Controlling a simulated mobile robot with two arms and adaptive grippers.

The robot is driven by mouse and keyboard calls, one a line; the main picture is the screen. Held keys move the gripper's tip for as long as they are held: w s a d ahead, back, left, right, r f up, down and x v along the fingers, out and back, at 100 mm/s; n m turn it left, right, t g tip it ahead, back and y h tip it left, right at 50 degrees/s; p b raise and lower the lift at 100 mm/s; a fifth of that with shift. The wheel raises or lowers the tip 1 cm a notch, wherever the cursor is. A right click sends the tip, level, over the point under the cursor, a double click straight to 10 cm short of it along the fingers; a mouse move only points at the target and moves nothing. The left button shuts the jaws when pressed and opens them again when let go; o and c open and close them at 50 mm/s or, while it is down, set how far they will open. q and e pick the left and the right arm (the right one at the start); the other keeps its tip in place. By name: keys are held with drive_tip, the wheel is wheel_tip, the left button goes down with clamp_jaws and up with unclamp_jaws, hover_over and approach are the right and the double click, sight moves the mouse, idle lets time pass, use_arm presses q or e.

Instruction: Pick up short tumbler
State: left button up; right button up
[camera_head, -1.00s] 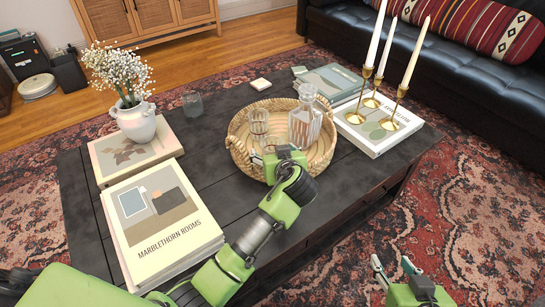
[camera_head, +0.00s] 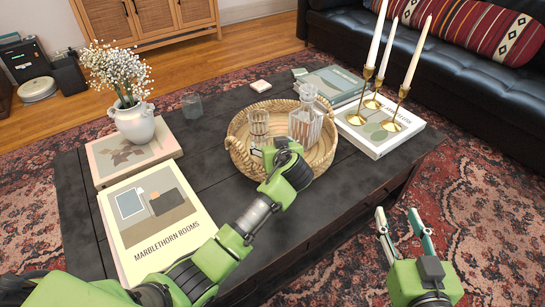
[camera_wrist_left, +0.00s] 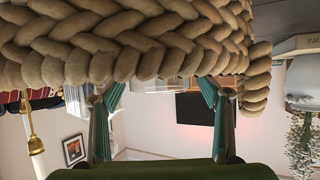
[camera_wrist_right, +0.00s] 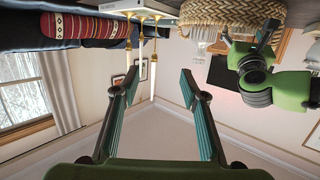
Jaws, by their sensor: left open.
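A clear short glass (camera_head: 258,122) stands inside the round woven tray (camera_head: 236,135), left of the decanter. A smoky grey tumbler (camera_head: 192,104) stands on the dark table outside the tray, to its left; I cannot tell for certain which is the short tumbler. My left gripper (camera_head: 269,151) is open at the near rim of the tray, close in front of the clear glass. In the left wrist view the braided tray wall (camera_wrist_left: 140,45) fills the top, just beyond the open, empty fingers. My right gripper (camera_head: 397,215) is open and empty off the table's near right side.
A stoppered glass decanter (camera_head: 305,120) stands in the tray. Brass candlesticks (camera_head: 378,100) with tall candles stand on a book (camera_head: 375,139) at right. A flower vase (camera_head: 134,122) and books (camera_head: 155,222) take up the left. Bare table lies between books and tray.

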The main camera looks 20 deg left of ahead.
use_arm(q)
drive_tip(key=c, duration=1.4)
drive_tip(key=shift+c, duration=0.2)
drive_tip(key=shift+r, duration=0.1)
